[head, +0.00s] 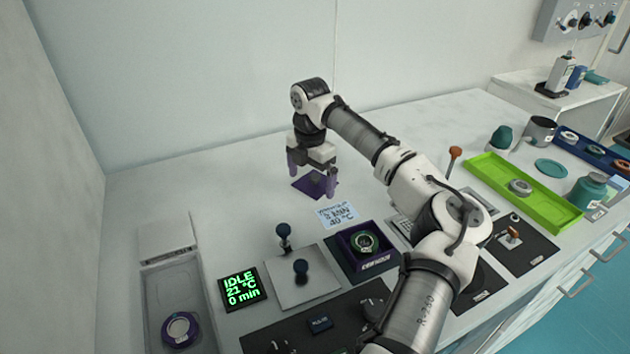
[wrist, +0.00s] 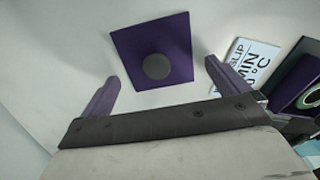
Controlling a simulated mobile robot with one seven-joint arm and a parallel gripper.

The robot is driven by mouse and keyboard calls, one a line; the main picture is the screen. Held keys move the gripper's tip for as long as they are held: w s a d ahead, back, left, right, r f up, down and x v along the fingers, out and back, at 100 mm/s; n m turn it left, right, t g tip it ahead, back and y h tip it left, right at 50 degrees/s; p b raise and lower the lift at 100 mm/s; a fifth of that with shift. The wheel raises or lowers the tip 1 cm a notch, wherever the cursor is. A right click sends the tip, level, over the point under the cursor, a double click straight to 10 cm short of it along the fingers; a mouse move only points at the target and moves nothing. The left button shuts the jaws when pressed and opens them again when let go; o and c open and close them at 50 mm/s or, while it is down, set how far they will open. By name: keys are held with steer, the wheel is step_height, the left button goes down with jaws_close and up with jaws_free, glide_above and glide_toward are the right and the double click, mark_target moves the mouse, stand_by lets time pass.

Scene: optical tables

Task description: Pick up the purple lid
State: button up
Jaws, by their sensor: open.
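The purple lid (head: 317,185) is a flat square plate lying on the white tabletop near the back wall. In the wrist view the lid (wrist: 125,48) shows a round dark grey knob (wrist: 157,66) at its middle. My gripper (head: 311,180) is above the lid, pointing down, with its two purple fingers apart and nothing between them. In the wrist view the gripper (wrist: 162,82) has one finger on each side, and the lid appears ahead of them. In the head view the fingers hide part of the lid. I cannot tell the exact height of the fingertips over it.
A printed slip (head: 337,215) lies close to the lid. An open dark purple box (head: 365,249) with a round part inside stands nearer the front. A display (head: 242,288) and a plate with dark knobs (head: 303,280) are front left. A green tray (head: 530,190) is right.

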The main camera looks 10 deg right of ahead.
steer(key=c, duration=1)
